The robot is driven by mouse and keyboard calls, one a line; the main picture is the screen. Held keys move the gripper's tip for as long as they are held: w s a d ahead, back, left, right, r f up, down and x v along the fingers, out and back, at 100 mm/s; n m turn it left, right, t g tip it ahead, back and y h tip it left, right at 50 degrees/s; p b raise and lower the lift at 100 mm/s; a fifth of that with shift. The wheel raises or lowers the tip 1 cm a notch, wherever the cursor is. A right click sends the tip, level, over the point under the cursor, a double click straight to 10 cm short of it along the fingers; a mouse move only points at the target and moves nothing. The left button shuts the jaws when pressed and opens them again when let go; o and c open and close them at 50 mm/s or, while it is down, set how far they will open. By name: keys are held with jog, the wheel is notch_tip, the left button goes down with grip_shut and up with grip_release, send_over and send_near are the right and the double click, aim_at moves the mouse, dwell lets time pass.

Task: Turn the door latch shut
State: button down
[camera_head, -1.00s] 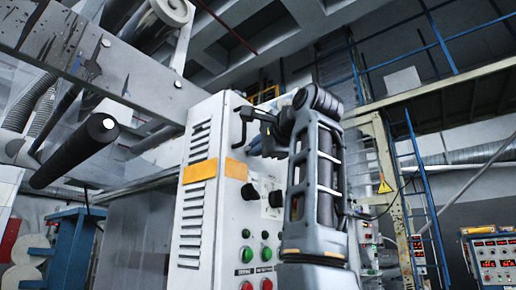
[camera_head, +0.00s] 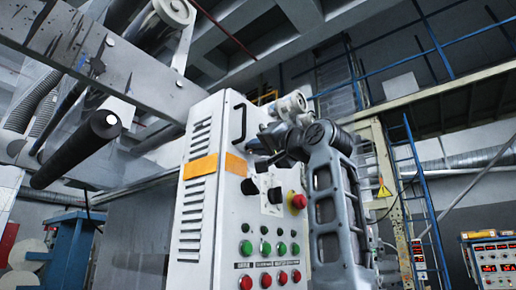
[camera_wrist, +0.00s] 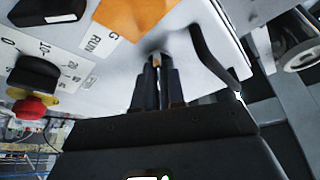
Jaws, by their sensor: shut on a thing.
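The door latch (camera_wrist: 156,61) shows only as a small piece between the fingertips in the wrist view, close to the white cabinet door. My gripper (camera_wrist: 156,72) is shut on it, with both dark fingers pointing at the door face. In the head view my gripper (camera_head: 262,153) is at the cabinet front, below the black door handle (camera_head: 239,123), and it hides the latch. I cannot tell the latch's angle. The handle also shows in the wrist view (camera_wrist: 213,58), right of the fingers and apart from them.
The white cabinet (camera_head: 204,225) carries two black knobs (camera_head: 262,190), a red emergency button (camera_head: 297,201) and rows of green and red buttons (camera_head: 263,264). An orange label (camera_head: 200,167) lies left of my gripper. A dark roller (camera_head: 75,152) juts out at the left.

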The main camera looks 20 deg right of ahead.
jog(key=shift+w+d+f+n+g+y, duration=0.15)
jog(key=shift+n+y, duration=0.65)
jog(key=shift+n, duration=0.9)
jog(key=shift+s+r+n+g+y, duration=0.1)
jog(key=shift+n+g+y, duration=0.15)
jog(key=shift+n+y, duration=1)
jog(key=shift+w+d+f+n+g+y, duration=0.1)
jog(key=shift+n+g+y, duration=0.2)
jog(key=shift+n, duration=1.85)
jog(key=c, duration=1.2)
grip_release()
jog(key=shift+b+v, duration=1.4)
jog(key=shift+v, duration=2.45)
jog(key=shift+f, duration=0.1)
